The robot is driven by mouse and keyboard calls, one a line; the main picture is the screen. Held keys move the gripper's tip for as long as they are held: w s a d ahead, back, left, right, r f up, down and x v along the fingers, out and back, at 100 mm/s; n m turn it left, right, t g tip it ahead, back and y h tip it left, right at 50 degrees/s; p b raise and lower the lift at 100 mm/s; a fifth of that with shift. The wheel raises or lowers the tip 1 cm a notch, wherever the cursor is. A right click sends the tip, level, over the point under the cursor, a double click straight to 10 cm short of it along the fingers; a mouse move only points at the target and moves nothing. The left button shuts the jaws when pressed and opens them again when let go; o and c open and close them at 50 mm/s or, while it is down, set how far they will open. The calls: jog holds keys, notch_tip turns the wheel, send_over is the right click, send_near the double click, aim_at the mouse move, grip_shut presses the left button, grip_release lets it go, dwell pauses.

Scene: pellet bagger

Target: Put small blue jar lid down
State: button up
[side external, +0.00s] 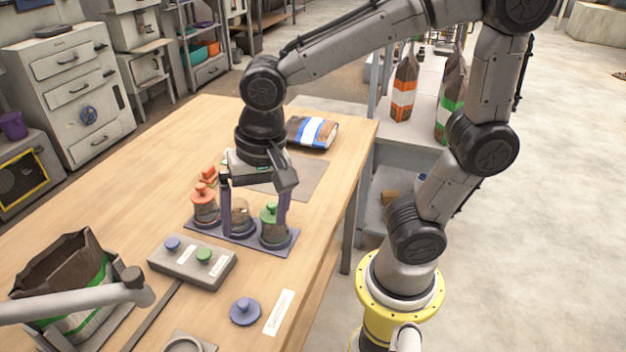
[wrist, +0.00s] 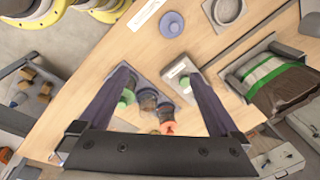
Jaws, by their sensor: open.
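The small blue jar lid (side external: 245,311) lies flat on the wooden table, knob up, beside a white label strip (side external: 279,312). It also shows near the top of the wrist view (wrist: 171,24). My gripper (side external: 254,222) is open and points down over the row of jars, well apart from the lid. Its fingers straddle the middle jar (side external: 239,214), which shows no coloured lid and is partly hidden by a finger. An orange-lidded jar (side external: 204,207) stands to its left and a green-lidded jar (side external: 273,228) to its right, on a dark tray (side external: 288,249).
A grey box (side external: 185,275) with blue and green knobs sits in front of the jars. An open brown bag (side external: 57,270) stands at the front left. A filled bag (side external: 312,132) lies behind my gripper. Table around the lid is mostly clear.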

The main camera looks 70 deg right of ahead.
jog(key=s+d+r+n+t, duration=0.3)
jog(key=s+d+n+t, duration=0.1)
jog(key=s+d+n, duration=0.4)
jog(key=shift+d+r+n+h, duration=0.3)
jog(key=shift+d+n, duration=0.25)
jog(key=shift+n, duration=0.05)
